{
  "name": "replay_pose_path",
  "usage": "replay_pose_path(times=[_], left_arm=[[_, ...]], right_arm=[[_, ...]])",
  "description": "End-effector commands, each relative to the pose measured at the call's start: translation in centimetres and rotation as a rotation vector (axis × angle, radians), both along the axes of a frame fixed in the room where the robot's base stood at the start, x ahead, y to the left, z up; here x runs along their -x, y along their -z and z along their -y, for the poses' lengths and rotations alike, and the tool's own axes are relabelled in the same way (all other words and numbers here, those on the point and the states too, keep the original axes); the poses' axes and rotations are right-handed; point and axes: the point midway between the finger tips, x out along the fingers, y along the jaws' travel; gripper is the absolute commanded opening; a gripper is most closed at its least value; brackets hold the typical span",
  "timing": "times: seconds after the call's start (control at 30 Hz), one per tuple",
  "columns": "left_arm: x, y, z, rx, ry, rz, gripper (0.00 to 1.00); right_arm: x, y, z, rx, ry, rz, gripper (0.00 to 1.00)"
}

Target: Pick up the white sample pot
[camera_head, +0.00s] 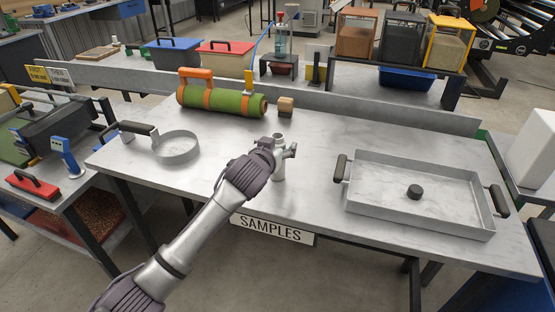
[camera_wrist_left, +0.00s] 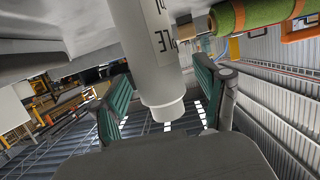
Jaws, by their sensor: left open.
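The white sample pot (camera_head: 279,171) stands upright on the metal table (camera_head: 330,130), near its front edge above the SAMPLES sign. My left gripper (camera_head: 279,147) reaches in from the lower left at the pot's upper part and hides some of it. In the left wrist view, which is upside down, the white pot (camera_wrist_left: 148,45) with printed markings and a narrower end lies between the two green-padded fingers of the left gripper (camera_wrist_left: 162,88). The fingers are spread, with gaps visible beside the pot. My right gripper is not in view.
A shallow metal tray (camera_head: 375,211) with a small black piece (camera_head: 414,192) lies to the right. A metal ring with a handle (camera_head: 178,148) is to the left. A green turf roll (camera_head: 225,101) and a small tan block (camera_head: 286,106) lie behind. The table between pot and tray is clear.

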Motion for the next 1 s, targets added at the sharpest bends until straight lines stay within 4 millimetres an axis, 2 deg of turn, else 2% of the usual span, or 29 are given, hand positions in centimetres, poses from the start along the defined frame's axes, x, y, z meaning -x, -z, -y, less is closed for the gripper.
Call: replay_pose_path(times=[0.07, 0.4, 0.5, 0.77, 0.87, 1.0], left_arm=[[0.0, 0.0, 0.0, 0.000, 0.000, 0.000, 0.70], [0.0, 0.0, 0.0, 0.000, 0.000, -0.001, 0.14], [0.0, -0.1, 0.0, 0.000, 0.000, 0.001, 0.00], [0.0, -0.3, 0.0, 0.000, 0.000, 0.001, 0.00], [0.0, -1.0, 0.0, 0.001, 0.000, 0.002, 0.00], [0.0, -2.9, 0.0, 0.003, 0.000, 0.005, 0.00]], right_arm=[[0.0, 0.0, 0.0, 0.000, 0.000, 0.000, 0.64], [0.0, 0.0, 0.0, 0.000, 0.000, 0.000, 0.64], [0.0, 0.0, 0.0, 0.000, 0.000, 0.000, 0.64], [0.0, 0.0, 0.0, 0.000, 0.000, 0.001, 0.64], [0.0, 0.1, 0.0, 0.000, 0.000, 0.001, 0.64], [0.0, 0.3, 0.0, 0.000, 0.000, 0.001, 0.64]])
